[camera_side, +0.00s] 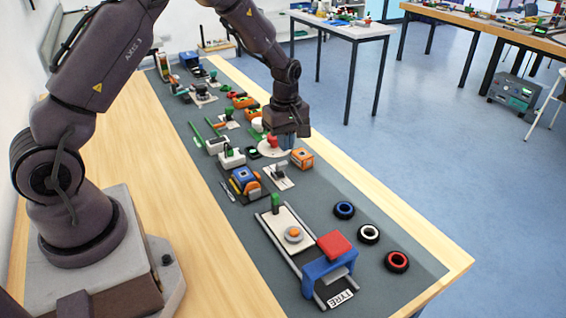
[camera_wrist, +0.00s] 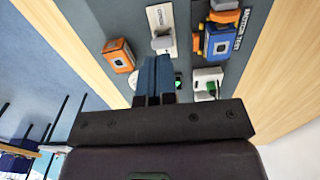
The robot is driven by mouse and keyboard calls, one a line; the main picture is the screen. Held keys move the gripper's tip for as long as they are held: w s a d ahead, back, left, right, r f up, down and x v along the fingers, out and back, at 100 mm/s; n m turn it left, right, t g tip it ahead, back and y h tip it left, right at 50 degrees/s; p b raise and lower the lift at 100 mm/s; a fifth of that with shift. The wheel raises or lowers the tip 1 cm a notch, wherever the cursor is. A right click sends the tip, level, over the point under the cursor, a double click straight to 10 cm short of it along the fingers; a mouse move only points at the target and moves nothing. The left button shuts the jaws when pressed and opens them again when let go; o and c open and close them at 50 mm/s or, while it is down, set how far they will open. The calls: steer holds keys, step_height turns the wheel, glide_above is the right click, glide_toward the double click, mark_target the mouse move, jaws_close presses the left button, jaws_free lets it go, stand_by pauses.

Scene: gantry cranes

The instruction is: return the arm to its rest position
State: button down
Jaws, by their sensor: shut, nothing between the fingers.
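My gripper (camera_side: 287,138) hangs from my arm above the far middle part of the grey mat (camera_side: 318,211) on the wooden table. It points down, close over several small models. In the wrist view its blue fingers (camera_wrist: 154,78) are together with nothing between them. An orange box (camera_side: 302,158) stands on the mat just right of the fingers in the side view; it also shows in the wrist view (camera_wrist: 119,56). A white plate with a grey block (camera_side: 280,176) lies in front of the gripper. What is directly under the fingers is partly hidden.
A blue gantry with a red block (camera_side: 334,243) stands at the near end of the mat. Three tyres, blue-, white- and red-centred (camera_side: 397,262), lie to its right. A blue and orange model (camera_side: 245,181) stands left of the gripper. Free air lies above the near mat.

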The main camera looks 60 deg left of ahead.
stand_by(0.3)
steer(key=s+d+r+m+t, duration=0.2)
steer(key=s+d+r+m, duration=0.3)
steer(key=s+r+m, duration=0.4)
steer(key=s+d+r+m+t, duration=0.3)
steer(key=s+d+r+m, duration=0.3)
steer(key=s+r, duration=0.8)
steer(key=m, duration=0.3)
steer(key=shift+r+t, duration=0.3)
steer(key=shift+r, duration=0.05)
steer(key=shift+d, duration=0.1)
